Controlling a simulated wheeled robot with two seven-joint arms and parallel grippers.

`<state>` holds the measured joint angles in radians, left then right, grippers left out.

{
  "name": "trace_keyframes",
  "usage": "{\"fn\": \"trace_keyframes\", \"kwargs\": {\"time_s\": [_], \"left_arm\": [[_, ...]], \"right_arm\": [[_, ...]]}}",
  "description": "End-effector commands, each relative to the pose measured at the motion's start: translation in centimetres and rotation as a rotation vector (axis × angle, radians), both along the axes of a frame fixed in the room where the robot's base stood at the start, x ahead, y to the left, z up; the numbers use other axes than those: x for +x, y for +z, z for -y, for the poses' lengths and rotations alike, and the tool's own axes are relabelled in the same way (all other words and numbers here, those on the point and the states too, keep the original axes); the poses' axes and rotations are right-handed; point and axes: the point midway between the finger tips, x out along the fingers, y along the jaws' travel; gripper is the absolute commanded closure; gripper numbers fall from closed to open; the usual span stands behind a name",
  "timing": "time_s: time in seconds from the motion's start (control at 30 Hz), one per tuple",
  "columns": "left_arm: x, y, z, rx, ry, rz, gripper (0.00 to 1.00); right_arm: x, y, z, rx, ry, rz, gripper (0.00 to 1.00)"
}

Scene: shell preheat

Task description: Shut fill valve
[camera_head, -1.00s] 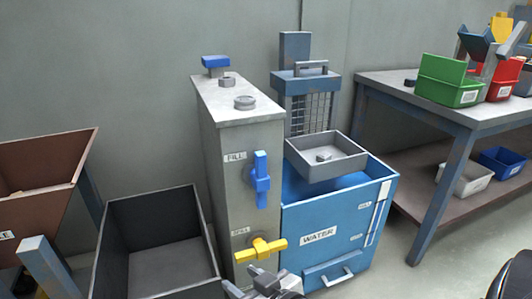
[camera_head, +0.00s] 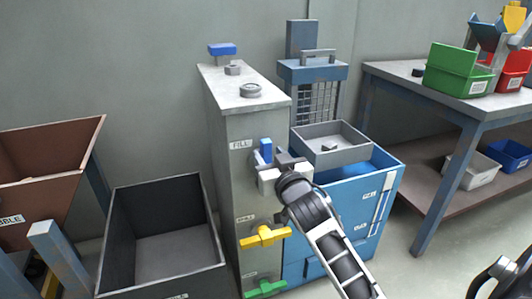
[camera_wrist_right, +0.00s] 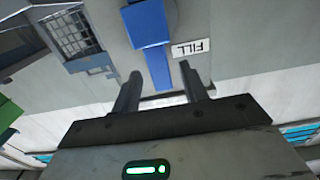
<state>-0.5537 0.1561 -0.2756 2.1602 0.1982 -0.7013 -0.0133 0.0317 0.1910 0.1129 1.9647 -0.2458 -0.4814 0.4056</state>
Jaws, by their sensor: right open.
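The fill valve's blue handle (camera_head: 265,150) is on the front of the grey cabinet (camera_head: 225,170), just right of the FILL label (camera_head: 241,144). Its upper end shows upright in the head view; my gripper hides the lower part. My right gripper (camera_head: 272,168) is open at the handle. In the right wrist view, the blue handle (camera_wrist_right: 157,68) runs between the two spread fingers (camera_wrist_right: 163,84), with a gap on each side. Contact cannot be told. The left gripper is not in view.
Below are a yellow valve handle (camera_head: 264,237) and a green one (camera_head: 265,289). A blue water tank (camera_head: 335,200) with a grey tray (camera_head: 330,140) stands close right. An open dark bin (camera_head: 165,200) is left. A workbench (camera_head: 450,98) with bins stands farther right.

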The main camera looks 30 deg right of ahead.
Motion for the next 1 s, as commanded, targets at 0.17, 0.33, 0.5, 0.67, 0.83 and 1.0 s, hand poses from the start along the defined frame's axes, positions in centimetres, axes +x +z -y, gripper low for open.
{"fn": "trace_keyframes", "kwargs": {"time_s": [0.17,0.33,0.5,0.67,0.83,1.0], "left_arm": [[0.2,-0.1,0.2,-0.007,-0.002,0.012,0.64],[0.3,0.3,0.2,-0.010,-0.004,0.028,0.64],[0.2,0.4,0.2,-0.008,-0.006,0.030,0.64],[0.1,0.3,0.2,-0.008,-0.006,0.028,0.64],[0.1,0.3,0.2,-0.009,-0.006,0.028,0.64],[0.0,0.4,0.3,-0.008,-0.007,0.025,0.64]], "right_arm": [[2.3,0.0,0.5,0.001,0.001,0.001,0.56],[3.0,0.0,0.7,0.000,0.001,0.000,0.56],[3.0,0.0,0.7,0.000,0.001,-0.001,0.56],[3.0,0.0,0.7,0.000,0.001,-0.001,0.79],[3.0,0.0,0.7,0.000,0.001,-0.001,1.00],[3.2,0.0,0.2,-0.010,0.008,-0.004,1.00]]}}
